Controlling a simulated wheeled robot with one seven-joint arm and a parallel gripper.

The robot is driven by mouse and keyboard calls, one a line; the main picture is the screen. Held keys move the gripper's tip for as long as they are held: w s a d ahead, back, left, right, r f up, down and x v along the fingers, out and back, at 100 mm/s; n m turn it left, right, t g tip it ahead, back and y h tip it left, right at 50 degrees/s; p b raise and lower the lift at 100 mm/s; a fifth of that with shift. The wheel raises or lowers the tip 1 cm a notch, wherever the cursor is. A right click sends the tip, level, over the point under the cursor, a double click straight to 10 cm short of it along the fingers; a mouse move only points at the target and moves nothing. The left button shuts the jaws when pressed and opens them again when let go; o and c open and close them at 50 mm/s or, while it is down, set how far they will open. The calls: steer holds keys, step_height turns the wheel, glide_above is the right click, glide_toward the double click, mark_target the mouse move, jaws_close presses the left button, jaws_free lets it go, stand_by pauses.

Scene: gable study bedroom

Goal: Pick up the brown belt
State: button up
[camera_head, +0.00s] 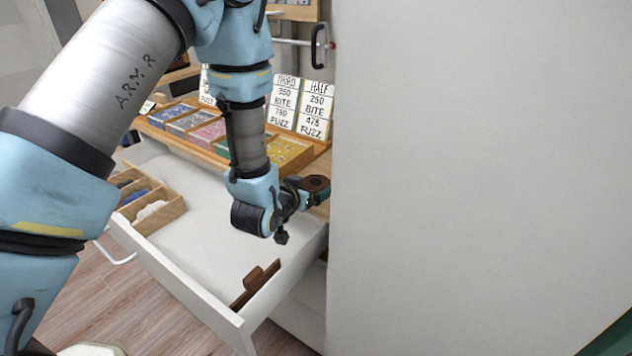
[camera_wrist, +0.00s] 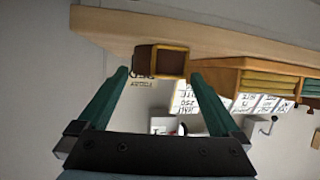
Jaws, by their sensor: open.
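A dark brown piece that looks like the belt (camera_head: 257,285) lies inside the open drawer (camera_head: 205,245), against its front wall near the right corner. It does not show in the wrist view. My gripper (camera_wrist: 158,76) is open, its two green fingers apart with nothing held between them. In the head view my gripper (camera_head: 312,194) is above the drawer's back right side, up and to the right of the brown piece. It points toward the desk, next to a small brown holder (camera_head: 316,184). In the wrist view the holder (camera_wrist: 160,61) appears between and beyond the fingertips.
A wooden divider box (camera_head: 160,207) with blue and white items sits at the drawer's left. Colored trays (camera_head: 208,134) and price signs (camera_head: 300,105) stand on the desk behind. A tall pale panel (camera_head: 470,180) blocks the right. The drawer's middle is clear.

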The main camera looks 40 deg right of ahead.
steer(key=shift+x, duration=0.8)
steer(key=shift+a, duration=0.1)
steer(key=shift+c, duration=0.2)
steer(key=c, duration=1.1)
steer(key=shift+c, duration=0.5)
steer(key=shift+r, duration=0.1)
